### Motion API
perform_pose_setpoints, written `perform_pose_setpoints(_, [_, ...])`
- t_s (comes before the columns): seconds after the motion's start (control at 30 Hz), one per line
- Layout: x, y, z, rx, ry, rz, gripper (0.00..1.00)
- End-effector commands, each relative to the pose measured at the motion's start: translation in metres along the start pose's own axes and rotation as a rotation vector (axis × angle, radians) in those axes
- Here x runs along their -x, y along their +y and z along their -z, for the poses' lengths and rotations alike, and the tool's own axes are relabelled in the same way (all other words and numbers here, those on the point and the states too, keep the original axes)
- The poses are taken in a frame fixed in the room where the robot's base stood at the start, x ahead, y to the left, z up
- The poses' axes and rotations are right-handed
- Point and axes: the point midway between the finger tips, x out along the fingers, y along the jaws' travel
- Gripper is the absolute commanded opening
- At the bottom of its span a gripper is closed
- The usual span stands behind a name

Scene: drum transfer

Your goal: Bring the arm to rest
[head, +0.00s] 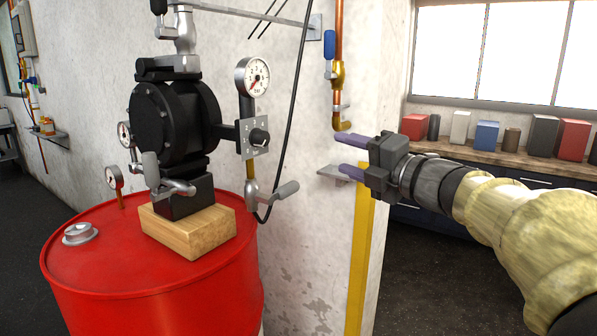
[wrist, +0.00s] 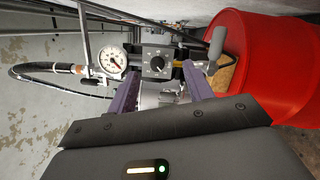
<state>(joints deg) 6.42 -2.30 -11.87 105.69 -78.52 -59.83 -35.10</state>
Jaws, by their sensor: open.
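My gripper (head: 345,155) is at the right of the head view, at the end of my yellowish arm. Its two purple fingers point left and stand apart with nothing between them. They are in front of the wall edge, clear of the pump and drum. In the wrist view the two fingers (wrist: 160,95) also show spread, with the gauge and a valve panel beyond them. What lies close behind the fingers is partly hidden by the gripper body.
A red drum (head: 150,275) carries a black pump (head: 175,120) on a wooden block (head: 188,232). A pressure gauge (head: 253,77) and a knob panel (head: 254,138) stand right of the pump. A copper pipe (head: 338,30) runs down the wall. A counter (head: 500,158) with several boxes is behind my arm.

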Motion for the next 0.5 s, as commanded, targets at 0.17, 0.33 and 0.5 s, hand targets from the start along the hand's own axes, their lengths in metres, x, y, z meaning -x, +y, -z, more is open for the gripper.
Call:
perform_pose_setpoints(0.17, [-0.005, -0.067, -0.02, -0.415, -0.28, 0.066, 0.51])
perform_pose_setpoints(0.33, [0.013, -0.154, -0.013, -0.828, -0.562, 0.187, 0.51])
perform_pose_setpoints(0.5, [0.051, -0.242, 0.027, -1.21, -0.845, 0.356, 0.51])
